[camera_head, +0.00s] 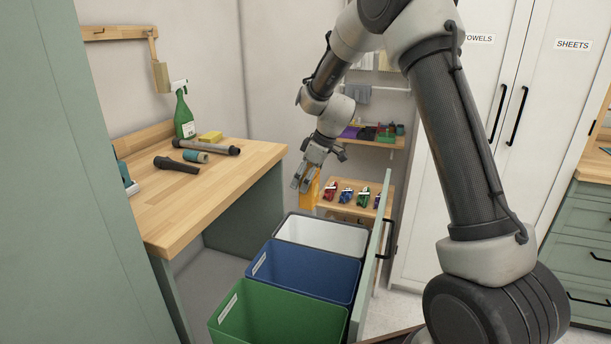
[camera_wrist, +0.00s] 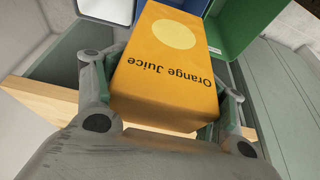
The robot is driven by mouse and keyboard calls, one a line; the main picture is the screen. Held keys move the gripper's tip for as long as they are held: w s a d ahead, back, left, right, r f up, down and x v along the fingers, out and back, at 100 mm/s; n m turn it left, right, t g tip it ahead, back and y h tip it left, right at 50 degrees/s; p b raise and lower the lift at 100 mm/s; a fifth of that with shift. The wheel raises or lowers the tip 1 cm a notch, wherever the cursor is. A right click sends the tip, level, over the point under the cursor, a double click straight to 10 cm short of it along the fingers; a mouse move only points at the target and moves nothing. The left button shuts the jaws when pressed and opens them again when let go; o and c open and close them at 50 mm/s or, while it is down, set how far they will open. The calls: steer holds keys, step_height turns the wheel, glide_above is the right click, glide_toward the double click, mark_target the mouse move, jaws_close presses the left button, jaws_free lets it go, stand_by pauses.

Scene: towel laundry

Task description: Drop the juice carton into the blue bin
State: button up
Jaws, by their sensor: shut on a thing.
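My gripper (camera_head: 304,181) is shut on the orange juice carton (camera_head: 312,194). In the wrist view the carton (camera_wrist: 165,70) fills the space between the two fingers, its printed "Orange Juice" face toward the camera. In the head view the carton hangs in the air near the back rim of the white bin, partly hidden by the fingers. The blue bin (camera_head: 314,255) stands between the white and green bins, open at the top, and appears empty as far as I can see. In the wrist view the carton hides most of it.
The white bin (camera_head: 334,232) is behind the blue one, and the green bin (camera_head: 250,308) in front. A pull-out front panel with a handle (camera_head: 386,240) stands at their right. A wooden counter (camera_head: 215,190) with a green spray bottle (camera_head: 184,115) is at left. Shelves (camera_head: 362,211) hold small items behind.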

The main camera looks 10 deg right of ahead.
steer(key=o, duration=1)
steer(key=shift+c, duration=0.2)
steer(key=v, duration=1.2)
